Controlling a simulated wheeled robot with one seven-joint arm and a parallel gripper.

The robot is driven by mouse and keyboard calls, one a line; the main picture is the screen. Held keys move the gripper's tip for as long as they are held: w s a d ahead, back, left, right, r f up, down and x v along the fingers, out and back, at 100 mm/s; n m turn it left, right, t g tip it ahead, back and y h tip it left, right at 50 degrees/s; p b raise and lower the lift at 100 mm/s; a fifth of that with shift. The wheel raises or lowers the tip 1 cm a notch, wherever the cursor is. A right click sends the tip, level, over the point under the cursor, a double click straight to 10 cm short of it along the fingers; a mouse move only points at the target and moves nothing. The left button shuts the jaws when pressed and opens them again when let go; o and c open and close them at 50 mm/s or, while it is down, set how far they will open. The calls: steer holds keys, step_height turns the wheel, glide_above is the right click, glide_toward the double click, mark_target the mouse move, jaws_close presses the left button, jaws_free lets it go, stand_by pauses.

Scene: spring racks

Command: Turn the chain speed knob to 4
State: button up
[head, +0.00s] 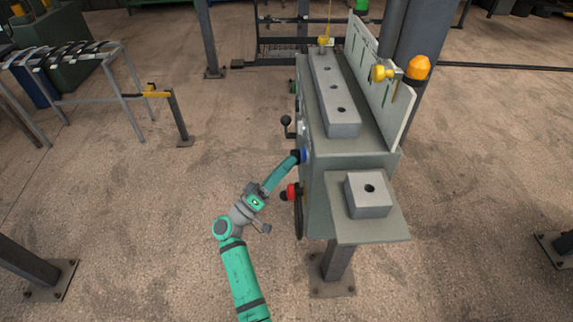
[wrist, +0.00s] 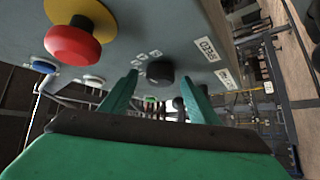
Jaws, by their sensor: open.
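The chain speed knob (wrist: 160,72) is a dark round knob on the grey machine panel in the wrist view. Small white number labels sit beside it, too small to read surely, so its setting cannot be told. My gripper (wrist: 160,84) is open, its two green fingers reaching toward the panel with the knob between their tips in the picture. I cannot tell whether either finger touches it. In the head view my gripper (head: 297,157) is at the machine's left face, and the knob is hidden there.
A red mushroom button (wrist: 73,45) on a yellow base sits left of the knob, also visible in the head view (head: 291,192). A blue button (wrist: 43,67) is farther left. A black-ball lever (head: 286,121) sticks out beyond my gripper.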

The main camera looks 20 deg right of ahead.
steer(key=v, duration=1)
steer(key=shift+a, duration=0.15)
steer(key=shift+f, duration=0.1)
